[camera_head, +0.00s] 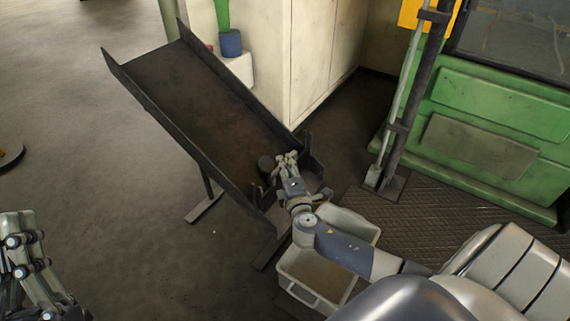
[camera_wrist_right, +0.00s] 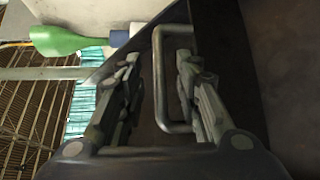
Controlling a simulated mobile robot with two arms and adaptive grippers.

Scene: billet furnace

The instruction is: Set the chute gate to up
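The dark metal chute (camera_head: 190,95) slopes from the upper left down to its lower end near the middle of the head view. My right gripper (camera_head: 287,158) is at this lower end and hides part of it. In the right wrist view, a grey loop handle (camera_wrist_right: 160,75) on a dark plate lies between the fingers of my right gripper (camera_wrist_right: 158,80). The fingers are apart, with a gap on the handle's left side; contact on the right is unclear. The gate's height cannot be made out. My left gripper (camera_head: 22,250) is at the lower left, away from the chute.
A pale bin (camera_head: 365,228) stands on the floor below the chute's lower end, partly behind my right arm. A cream cabinet (camera_head: 305,60) stands behind the chute. A green machine (camera_head: 480,140) is at the right. The floor to the left is mostly clear.

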